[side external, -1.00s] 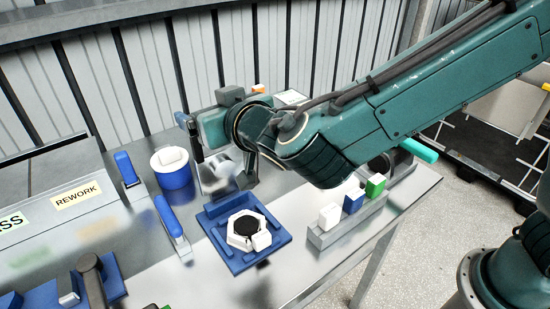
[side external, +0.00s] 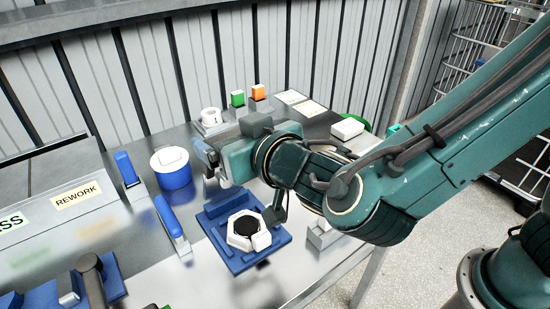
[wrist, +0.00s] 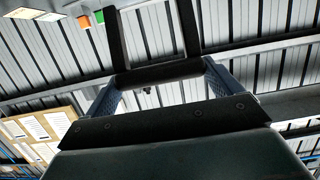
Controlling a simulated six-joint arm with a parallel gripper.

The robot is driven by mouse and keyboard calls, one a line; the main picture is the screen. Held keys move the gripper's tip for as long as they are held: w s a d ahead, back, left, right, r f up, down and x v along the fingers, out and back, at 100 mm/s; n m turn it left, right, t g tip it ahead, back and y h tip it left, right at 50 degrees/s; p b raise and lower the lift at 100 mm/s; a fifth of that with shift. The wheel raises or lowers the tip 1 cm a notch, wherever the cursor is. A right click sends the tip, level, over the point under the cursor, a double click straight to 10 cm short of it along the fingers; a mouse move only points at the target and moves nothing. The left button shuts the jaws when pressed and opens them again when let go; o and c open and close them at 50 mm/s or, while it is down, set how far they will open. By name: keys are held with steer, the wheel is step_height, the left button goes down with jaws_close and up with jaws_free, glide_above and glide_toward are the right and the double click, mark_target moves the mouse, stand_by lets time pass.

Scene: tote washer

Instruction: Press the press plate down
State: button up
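A blue square fixture (side external: 215,229) stands on the metal bench below my gripper. It holds a white hexagonal part (side external: 236,243) with a round black centre (side external: 247,226) and a small white block (side external: 261,240) at its front. I cannot tell for certain which piece is the press plate. My gripper (side external: 210,163) is above and behind the fixture, pointing left, and touches nothing I can see.
A blue tub (side external: 172,173) with a white piece in it and two blue upright handles stand to the left. A grey holder (side external: 322,235) is partly hidden behind my arm. Green (side external: 237,98) and orange (side external: 258,91) blocks stand at the back. A REWORK-labelled box (side external: 60,215) fills the left.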

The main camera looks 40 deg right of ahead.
steer(key=shift+o, duration=0.6)
steer(key=shift+f, duration=0.1)
steer(key=shift+r, duration=0.25)
step_height(320, 180, up, 20)
steer(key=shift+f, duration=0.2)
